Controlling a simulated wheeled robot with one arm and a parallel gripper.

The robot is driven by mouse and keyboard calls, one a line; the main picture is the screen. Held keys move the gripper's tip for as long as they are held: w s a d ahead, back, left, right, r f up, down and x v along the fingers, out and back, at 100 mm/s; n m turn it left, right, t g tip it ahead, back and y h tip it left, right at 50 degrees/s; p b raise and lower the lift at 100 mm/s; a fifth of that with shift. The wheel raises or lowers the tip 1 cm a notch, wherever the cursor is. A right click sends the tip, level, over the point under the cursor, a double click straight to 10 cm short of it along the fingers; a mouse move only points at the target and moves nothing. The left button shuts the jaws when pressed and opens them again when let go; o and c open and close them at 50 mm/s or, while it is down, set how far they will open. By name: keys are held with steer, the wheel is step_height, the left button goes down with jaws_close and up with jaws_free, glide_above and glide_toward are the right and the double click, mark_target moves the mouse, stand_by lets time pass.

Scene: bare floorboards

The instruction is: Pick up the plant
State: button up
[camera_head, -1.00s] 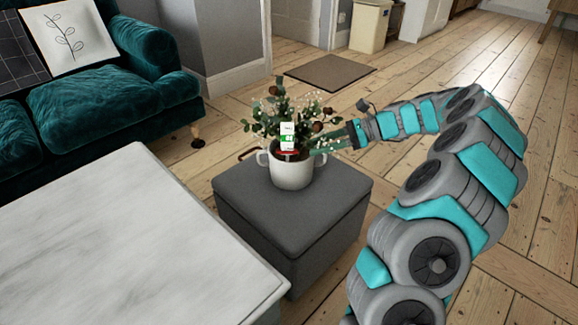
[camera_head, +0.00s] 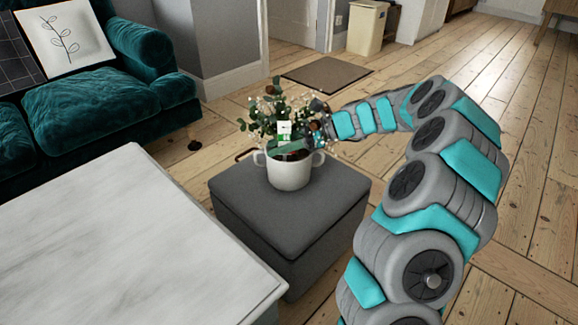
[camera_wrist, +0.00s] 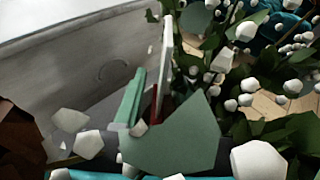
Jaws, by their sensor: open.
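The plant (camera_head: 262,122) stands in a white two-handled pot (camera_head: 288,172) on a grey ottoman. It has green leaves and small pale buds, and a white-and-green tag (camera_head: 284,131) shows at its front. My gripper (camera_head: 292,147) reaches in from the right, among the foliage just above the pot's rim. Its green fingers are partly hidden by leaves. In the wrist view, leaves and white buds (camera_wrist: 245,30) surround the green fingers (camera_wrist: 150,125), close to the tag's pale edge (camera_wrist: 166,65). Whether a finger touches the plant cannot be told.
The grey ottoman (camera_head: 285,220) stands beside a pale marble-topped table (camera_head: 110,235) at the lower left. A teal sofa (camera_head: 100,100) with cushions is at the upper left. A brown mat (camera_head: 327,74) and a beige bin (camera_head: 367,28) are behind. Wooden floor is open at the right.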

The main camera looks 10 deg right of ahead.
steer(key=shift+c, duration=0.3)
jaws_close()
stand_by(1.0)
